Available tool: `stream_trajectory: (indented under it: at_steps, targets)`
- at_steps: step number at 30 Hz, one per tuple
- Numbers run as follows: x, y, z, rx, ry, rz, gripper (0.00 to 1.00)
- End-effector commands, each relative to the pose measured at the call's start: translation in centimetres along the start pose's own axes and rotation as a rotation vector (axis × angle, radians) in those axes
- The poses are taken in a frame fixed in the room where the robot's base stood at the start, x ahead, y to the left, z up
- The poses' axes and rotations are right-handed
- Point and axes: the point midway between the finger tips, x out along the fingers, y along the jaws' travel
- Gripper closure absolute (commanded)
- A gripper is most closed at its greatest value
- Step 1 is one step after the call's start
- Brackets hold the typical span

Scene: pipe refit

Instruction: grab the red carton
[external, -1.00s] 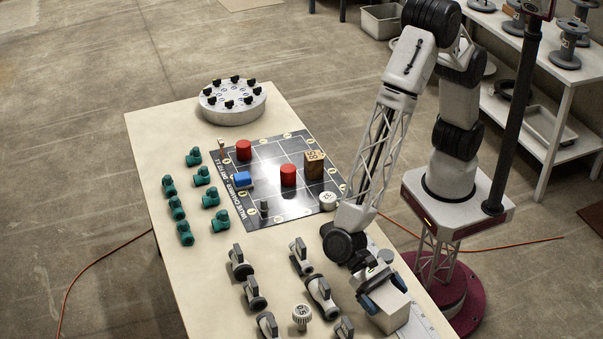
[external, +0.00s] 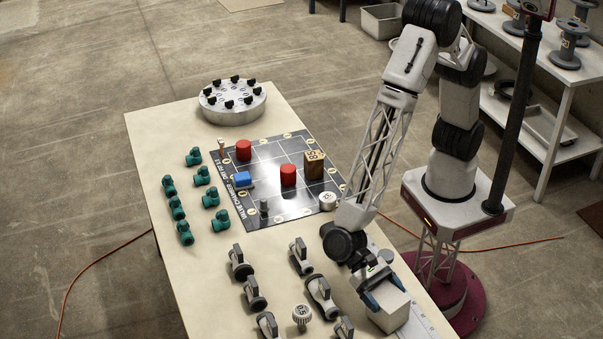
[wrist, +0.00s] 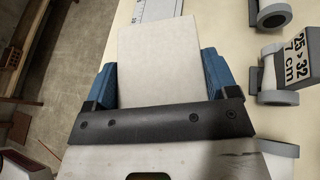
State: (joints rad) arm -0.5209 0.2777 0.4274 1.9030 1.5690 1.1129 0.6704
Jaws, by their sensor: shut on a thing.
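I see no red carton in either view; the red things are two short red cylinders, one at the back (external: 244,150) and one nearer the middle (external: 288,175), on the dark mat (external: 265,208). My gripper (external: 385,291) is over the near right part of the table, away from both cylinders. Its blue fingers are shut on the sides of a plain pale box (external: 390,316). In the wrist view, the pale box (wrist: 158,62) sits between the two fingers. I cannot tell whether it touches the table.
Several grey valve parts (external: 318,290) stand left of my gripper, close by. A ruler (external: 420,322) lies to its right. Several green fittings (external: 186,233) line the table's left side. A wooden block (external: 314,165) and a blue block (external: 243,180) stand on the mat.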

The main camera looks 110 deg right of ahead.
Motion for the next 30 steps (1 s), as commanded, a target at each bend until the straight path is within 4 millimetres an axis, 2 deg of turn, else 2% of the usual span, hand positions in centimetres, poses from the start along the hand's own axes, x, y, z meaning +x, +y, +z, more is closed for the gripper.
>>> stream_trajectory:
  at_steps: [8,18,24,30]
  targets:
    - [-1.1,0.2,2.6,-0.003,-0.001,-0.001,0.53]
    - [-3.0,0.6,7.2,-0.002,-0.001,-0.001,0.53]
    - [-3.6,0.7,8.7,-0.001,0.0,-0.001,0.53]
    - [-3.7,0.8,8.9,-0.001,0.0,0.0,0.53]
